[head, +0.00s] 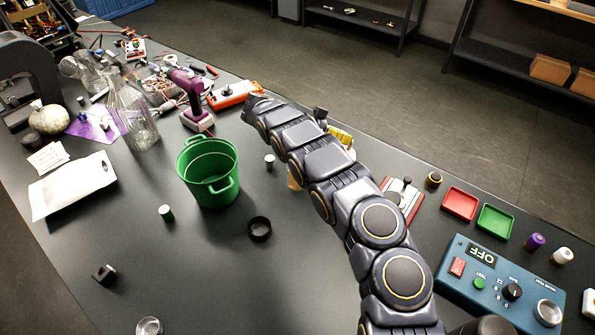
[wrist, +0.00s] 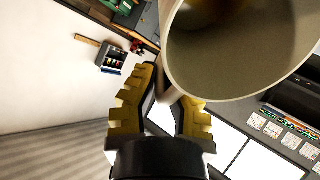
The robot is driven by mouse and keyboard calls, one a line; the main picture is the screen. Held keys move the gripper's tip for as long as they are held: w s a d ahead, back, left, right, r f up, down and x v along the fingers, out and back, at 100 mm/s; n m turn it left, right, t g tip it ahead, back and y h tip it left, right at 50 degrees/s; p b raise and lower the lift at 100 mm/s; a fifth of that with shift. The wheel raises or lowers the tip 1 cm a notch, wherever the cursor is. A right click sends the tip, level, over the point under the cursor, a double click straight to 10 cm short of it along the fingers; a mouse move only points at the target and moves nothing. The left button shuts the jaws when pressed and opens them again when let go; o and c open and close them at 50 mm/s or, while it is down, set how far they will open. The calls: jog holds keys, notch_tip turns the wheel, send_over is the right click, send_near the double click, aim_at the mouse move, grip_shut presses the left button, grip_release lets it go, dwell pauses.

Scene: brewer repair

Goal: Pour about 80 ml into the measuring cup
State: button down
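In the wrist view my gripper (wrist: 166,88) has its yellow ribbed fingers closed around the handle of a beige cup (wrist: 245,85). The cup's wide mouth faces the camera, and something brownish shows deep inside; I cannot tell how much. In the head view my arm hides most of the gripper; a yellow finger part (head: 341,137) shows beyond it. A tan patch left of the arm may be the cup. A small clear glass (head: 149,327), possibly the measuring cup, stands at the bottom edge, partly cut off, far from my gripper.
A green bucket (head: 208,172) and a black ring (head: 259,229) stand left of my arm. Tall glassware (head: 140,125) and a purple tool (head: 190,95) are farther back. A blue control box (head: 497,285) and red (head: 460,203) and green trays (head: 495,222) lie right. The front-left table is mostly clear.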

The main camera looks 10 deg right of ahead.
aim_at(350, 150)
jog(key=shift+d+f+y, duration=0.2)
jog(key=shift+d+y, duration=0.1)
jog(key=shift+y, duration=0.1)
jog(key=shift+d+f+y+b, duration=0.2)
jog(key=shift+d+f+y, duration=0.2)
jog(key=shift+f+y, duration=0.35)
jog(key=shift+d+f+y+b, duration=0.15)
jog(key=shift+d+f+y, duration=0.25)
jog(key=shift+f+y, duration=0.35)
jog(key=shift+d, duration=0.1)
jog(key=shift+d+f+y, duration=0.2)
jog(key=shift+f+y, duration=0.05)
jog(key=shift+y, duration=0.05)
jog(key=d+f+y, duration=0.1)
jog(key=y, duration=0.1)
jog(key=d+f+y+b, duration=0.1)
jog(key=d+y, duration=0.1)
jog(key=d+f+y, duration=0.1)
jog(key=d, duration=0.1)
jog(key=shift+s+d+f+t+y+b, duration=0.2)
jog(key=shift+s+f+t+y+b, duration=0.1)
jog(key=shift+y, duration=0.1)
jog(key=shift+d+f+y+b, duration=0.3)
jog(key=shift+d+f+y, duration=0.3)
jog(key=shift+y, duration=0.3)
jog(key=shift+a, duration=0.1)
